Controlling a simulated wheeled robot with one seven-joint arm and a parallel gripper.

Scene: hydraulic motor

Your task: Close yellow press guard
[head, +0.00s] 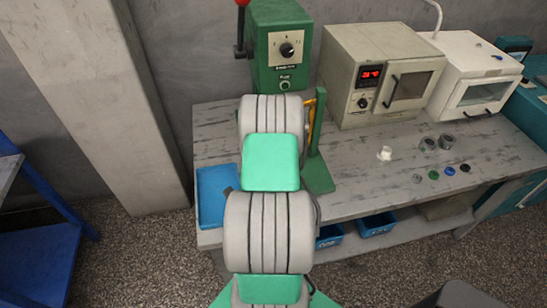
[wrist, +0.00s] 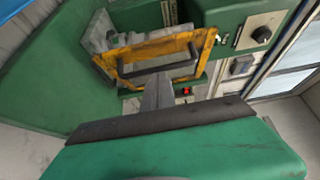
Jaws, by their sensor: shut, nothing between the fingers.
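The yellow press guard (wrist: 208,45) is a yellow frame with a dark bar handle (wrist: 150,68) across it, in the upper middle of the wrist view. Only a thin yellow strip of it (head: 310,108) shows in the head view, beside my arm. My gripper (wrist: 158,84) is shut and empty, its grey fingers overlapping the guard's lower edge in the picture; I cannot tell whether they touch it. The green press (head: 284,42) stands at the back, with its dial panel also in the wrist view (wrist: 262,32). My arm hides most of the press and guard in the head view.
A workbench (head: 350,200) holds a beige oven (head: 345,48), a white cabinet (head: 452,95) and several small parts right of the press. A blue tray (head: 212,205) lies left of my arm. A concrete pillar (head: 95,110) stands further left.

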